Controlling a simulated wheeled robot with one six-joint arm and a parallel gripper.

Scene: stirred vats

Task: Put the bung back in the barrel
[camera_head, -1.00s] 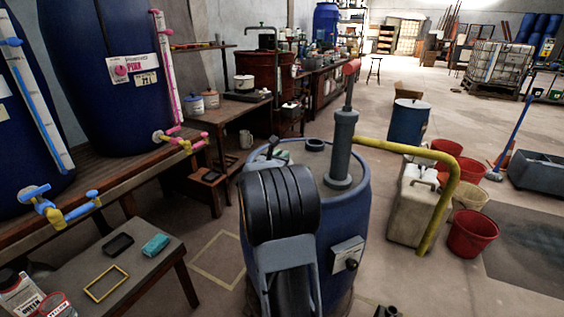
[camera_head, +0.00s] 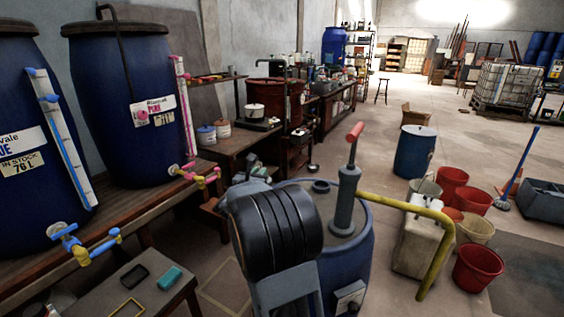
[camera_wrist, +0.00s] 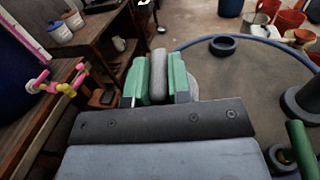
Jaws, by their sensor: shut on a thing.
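The blue barrel (camera_head: 350,262) stands in front of me with a grey hand pump (camera_head: 345,200) on its top. A dark raised ring (camera_head: 321,186), which looks like the bung hole's collar, sits near the far rim; it also shows in the wrist view (camera_wrist: 223,45). My gripper (camera_wrist: 158,82) has green fingers and is shut on a grey rounded piece (camera_wrist: 158,63), which looks like the bung. It is held left of the ring, near the barrel's left rim, apart from the ring. In the head view my arm hides most of the gripper.
A yellow pipe (camera_head: 432,215) reaches right from the pump and bends down beside a pale jerrycan (camera_head: 412,245). Red buckets (camera_head: 478,266) stand further right. A bench with blue vats (camera_head: 135,100) and taps is on the left. A low table (camera_head: 150,290) is at the front left.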

